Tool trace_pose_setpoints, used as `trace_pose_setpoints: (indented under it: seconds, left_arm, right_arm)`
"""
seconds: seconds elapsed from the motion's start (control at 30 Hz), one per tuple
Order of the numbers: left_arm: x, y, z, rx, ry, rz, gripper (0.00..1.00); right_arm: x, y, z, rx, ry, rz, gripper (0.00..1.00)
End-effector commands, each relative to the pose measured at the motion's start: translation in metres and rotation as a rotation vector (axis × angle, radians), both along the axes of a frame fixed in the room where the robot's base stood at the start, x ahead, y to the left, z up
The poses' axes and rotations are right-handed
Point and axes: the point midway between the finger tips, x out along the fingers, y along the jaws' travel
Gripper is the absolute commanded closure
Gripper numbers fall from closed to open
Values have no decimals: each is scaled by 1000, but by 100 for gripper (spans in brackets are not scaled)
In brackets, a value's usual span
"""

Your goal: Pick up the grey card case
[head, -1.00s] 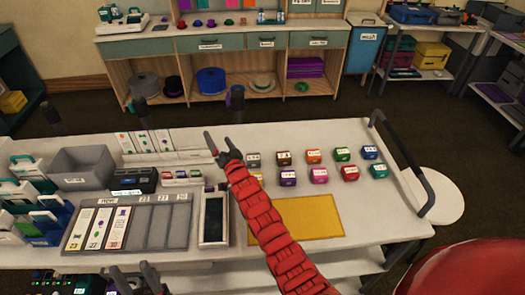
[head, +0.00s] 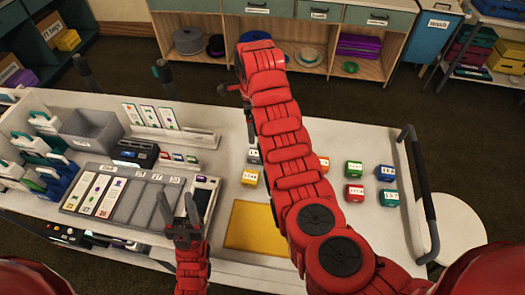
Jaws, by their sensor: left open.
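The grey card case (head: 254,156) lies on the white table in the head view, in the back row of small coloured cases.
A yellow case (head: 249,178) sits in front of the grey one. Orange (head: 323,163), green (head: 353,168), blue (head: 386,173), red (head: 354,193) and teal (head: 388,198) cases stand to the right. A yellow mat (head: 257,228) lies bare in front. A grey bin (head: 90,132) stands at left.

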Motion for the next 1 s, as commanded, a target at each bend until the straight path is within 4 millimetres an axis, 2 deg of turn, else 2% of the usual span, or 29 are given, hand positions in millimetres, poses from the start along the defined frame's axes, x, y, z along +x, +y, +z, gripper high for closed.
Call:
trace_pose_setpoints:
  seconds: [0.03,0.13,0.2,0.27,0.3,0.43,0.67,1.0]
  left_arm:
    - [0,0,-6,0,0,0,50]
    - [0,0,-15,0,0,0,50]
    - [0,0,-33,0,-1,0,50]
    - [0,0,-44,0,0,0,50]
    - [0,0,-33,0,1,0,50]
    - [0,0,-23,0,0,0,50]
    - [0,0,-19,0,0,0,50]
    - [0,0,-2,0,0,0,50]
  right_arm:
    - [1,-3,-13,0,0,-3,0]
    - [1,-3,-31,1,0,-2,0]
    - [1,-3,-53,1,0,-3,0]
    - [1,-2,-66,2,0,-2,0]
    - [0,-2,-67,0,1,-2,0]
    - [1,-1,-83,0,-1,0,0]
    - [2,-1,-101,1,-4,0,0]
    - [3,-1,-127,0,0,0,0]
